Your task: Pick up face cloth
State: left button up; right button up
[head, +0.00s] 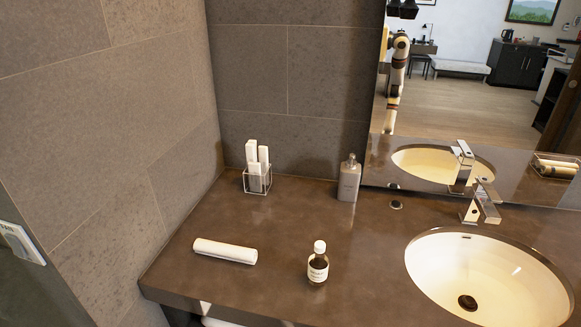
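A rolled white cloth (225,251), which looks like the face cloth, lies on the left part of the brown vanity counter (200,283), near its front edge. It lies at a slight slant and nothing touches it. Neither of my grippers shows over the counter. An arm with orange bands appears only as a reflection in the mirror (470,90), and its gripper state cannot be read there.
A small dark bottle with a white cap (318,264) stands right of the cloth. A clear holder with white boxes (257,178) and a grey bottle (349,180) stand at the back. The basin (440,262) and tap (483,204) are at right. A wall (120,130) bounds the left.

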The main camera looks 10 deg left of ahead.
aim_at(245, 255)
jog(key=z, duration=11.1)
